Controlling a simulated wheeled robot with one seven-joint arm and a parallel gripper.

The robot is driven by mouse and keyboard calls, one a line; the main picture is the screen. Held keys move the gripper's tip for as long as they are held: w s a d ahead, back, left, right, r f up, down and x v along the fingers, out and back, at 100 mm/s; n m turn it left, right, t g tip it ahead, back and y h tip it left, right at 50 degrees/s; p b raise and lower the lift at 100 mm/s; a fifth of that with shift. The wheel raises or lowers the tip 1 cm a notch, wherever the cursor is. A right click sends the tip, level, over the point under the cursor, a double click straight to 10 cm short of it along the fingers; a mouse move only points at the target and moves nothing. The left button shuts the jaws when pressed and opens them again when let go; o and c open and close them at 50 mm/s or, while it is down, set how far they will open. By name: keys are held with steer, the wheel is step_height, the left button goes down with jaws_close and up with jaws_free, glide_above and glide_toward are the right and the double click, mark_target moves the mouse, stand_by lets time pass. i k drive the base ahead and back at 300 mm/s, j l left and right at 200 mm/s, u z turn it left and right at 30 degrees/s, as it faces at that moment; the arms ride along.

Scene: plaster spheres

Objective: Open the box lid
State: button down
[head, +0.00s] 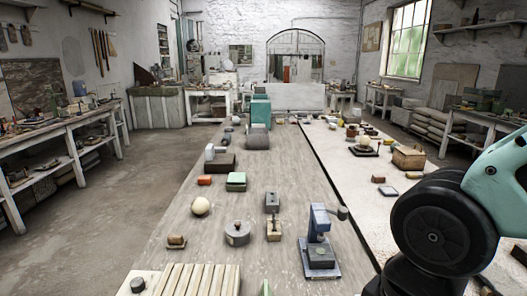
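Several box-like things stand on the long worktable (285,180), and I cannot tell which one is the box with the lid. A tan wooden box (409,158) sits on the pale right part of the table, and its top is too small to read. A teal box-like thing (261,113) stands farther back. My arm fills the lower right; my gripper is not visible.
A blue-grey press-like tool (319,245), a round grey lidded piece (237,234) and a cream sphere (200,206) stand on the near table. A ribbed pale board (200,280) lies at the front edge. Open floor (95,215) lies to the left.

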mark_target(407, 152)
steer(key=z, duration=0.9)
steer(key=i+l+z, duration=0.2)
steer(key=l, duration=0.2)
steer(key=l+z, duration=0.2)
steer(key=l, duration=0.2)
steer(key=i+l+z, duration=0.2)
steer(key=l, duration=0.15)
steer(key=i+l+z, duration=1.2)
steer(key=i+z, duration=0.25)
steer(key=i+u, duration=0.25)
steer(key=i, duration=0.35)
steer(key=i+l+u, duration=0.2)
steer(key=i, duration=0.4)
steer(key=i+j+u, duration=0.1)
steer(key=u, duration=0.3)
steer(key=i+u, duration=0.5)
steer(key=u, duration=0.3)
steer(key=i+l+u, duration=0.1)
steer(key=u, duration=0.3)
steer(key=i+j+u, duration=0.15)
steer(key=i+u, duration=0.3)
steer(key=i+l+u, duration=0.1)
steer(key=i+u, duration=0.35)
steer(key=i, duration=0.2)
